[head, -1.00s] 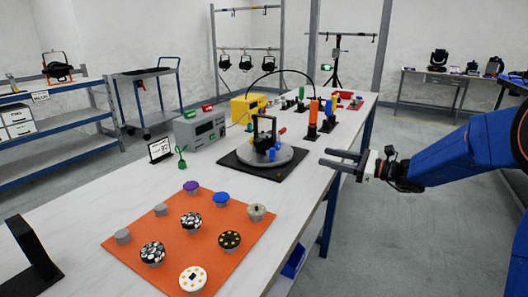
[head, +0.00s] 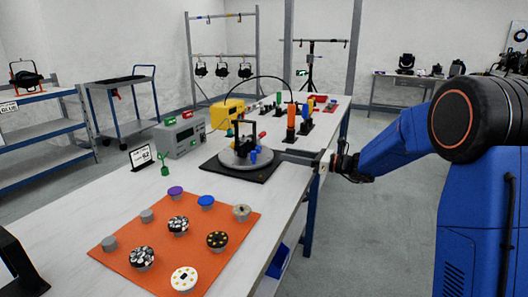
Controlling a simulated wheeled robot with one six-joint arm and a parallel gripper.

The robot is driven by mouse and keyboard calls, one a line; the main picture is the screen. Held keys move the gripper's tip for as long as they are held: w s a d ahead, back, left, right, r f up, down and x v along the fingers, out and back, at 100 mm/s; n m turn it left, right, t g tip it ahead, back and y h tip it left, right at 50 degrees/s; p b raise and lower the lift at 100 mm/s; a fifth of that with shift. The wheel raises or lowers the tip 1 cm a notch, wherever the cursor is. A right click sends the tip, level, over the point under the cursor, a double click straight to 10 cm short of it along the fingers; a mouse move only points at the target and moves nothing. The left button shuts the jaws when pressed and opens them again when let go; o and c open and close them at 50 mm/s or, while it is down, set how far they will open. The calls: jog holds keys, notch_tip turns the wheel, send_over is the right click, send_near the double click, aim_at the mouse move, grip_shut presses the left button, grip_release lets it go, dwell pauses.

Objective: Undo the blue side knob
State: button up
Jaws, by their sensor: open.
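A dark fixture with an upright frame (head: 240,136) stands on a round grey turntable (head: 232,164), on a black square mat (head: 215,172) on the white bench. A small blue part (head: 253,157), apparently the blue side knob, shows low on the fixture's right side. A red part (head: 262,135) shows above it. My gripper (head: 284,156) is open and empty, its fingers pointing left toward the fixture. Its tips are close to the right of the blue part. I cannot tell whether they touch it, and the gap between the fingers is hard to see.
An orange mat (head: 245,229) nearer me holds several knobs and caps, including a blue one (head: 206,202) and a purple one (head: 175,192). A grey meter box (head: 181,137) and a yellow case (head: 224,115) stand behind. An orange cylinder (head: 291,123) stands beyond the turntable.

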aim_at(260, 149)
jog(key=x, duration=1)
jog(key=shift+w+a, duration=0.1)
jog(key=shift+a, duration=0.1)
jog(key=c, duration=1.1)
